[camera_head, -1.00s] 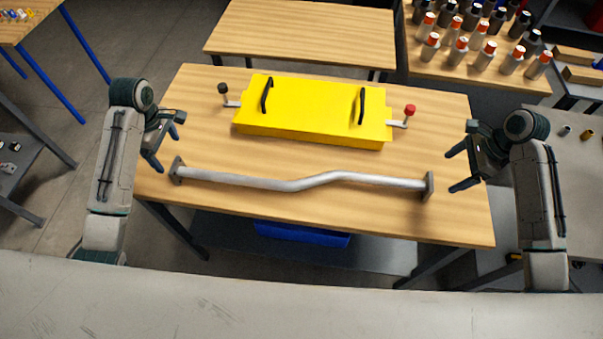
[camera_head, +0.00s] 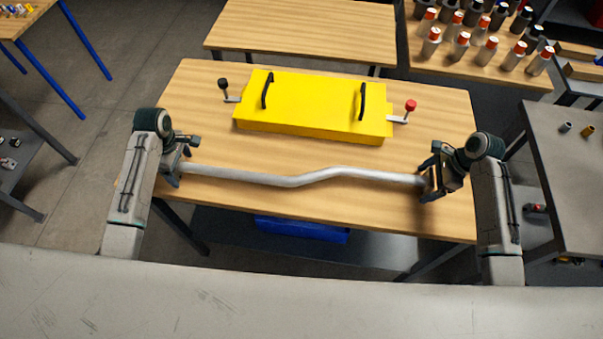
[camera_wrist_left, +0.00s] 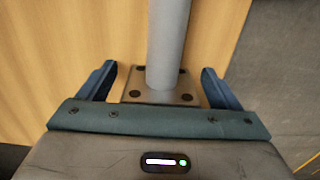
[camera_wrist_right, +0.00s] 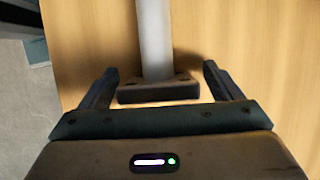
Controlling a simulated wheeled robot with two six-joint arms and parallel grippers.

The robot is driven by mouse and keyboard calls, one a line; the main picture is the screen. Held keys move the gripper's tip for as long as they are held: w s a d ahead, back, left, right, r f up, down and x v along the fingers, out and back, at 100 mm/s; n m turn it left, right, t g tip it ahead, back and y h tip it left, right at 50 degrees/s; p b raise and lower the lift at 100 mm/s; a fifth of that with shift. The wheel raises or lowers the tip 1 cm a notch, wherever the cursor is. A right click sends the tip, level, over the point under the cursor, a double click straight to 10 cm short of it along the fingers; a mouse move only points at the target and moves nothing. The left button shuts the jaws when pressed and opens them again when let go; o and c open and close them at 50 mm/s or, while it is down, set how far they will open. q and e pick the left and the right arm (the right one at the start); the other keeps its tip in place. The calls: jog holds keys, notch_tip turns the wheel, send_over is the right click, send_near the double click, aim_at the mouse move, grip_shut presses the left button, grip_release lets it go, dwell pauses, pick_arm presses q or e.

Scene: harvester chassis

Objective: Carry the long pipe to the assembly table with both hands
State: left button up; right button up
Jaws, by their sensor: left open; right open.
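The long pipe (camera_head: 300,180) is grey metal with a bend in its middle and a flange at each end. It lies across the front part of a wooden table (camera_head: 220,205). My left gripper (camera_head: 180,165) is open at the pipe's left end. In the left wrist view its fingers (camera_wrist_left: 157,85) stand on either side of the flange (camera_wrist_left: 140,88). My right gripper (camera_head: 428,173) is open at the pipe's right end. In the right wrist view its fingers (camera_wrist_right: 158,83) stand on either side of the flange (camera_wrist_right: 158,91). In the head view both grippers partly hide the flanges.
A yellow box (camera_head: 310,103) with black handles, a black knob and a red knob sits behind the pipe. Another wooden table (camera_head: 300,32) at the back is bare. Bottles (camera_head: 480,45) stand at the back right. A blue bin (camera_head: 300,229) is below the table.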

pick_arm(q)
grip_shut()
pick_arm(e)
grip_shut()
pick_arm(q)
jog(key=shift+r, duration=0.1)
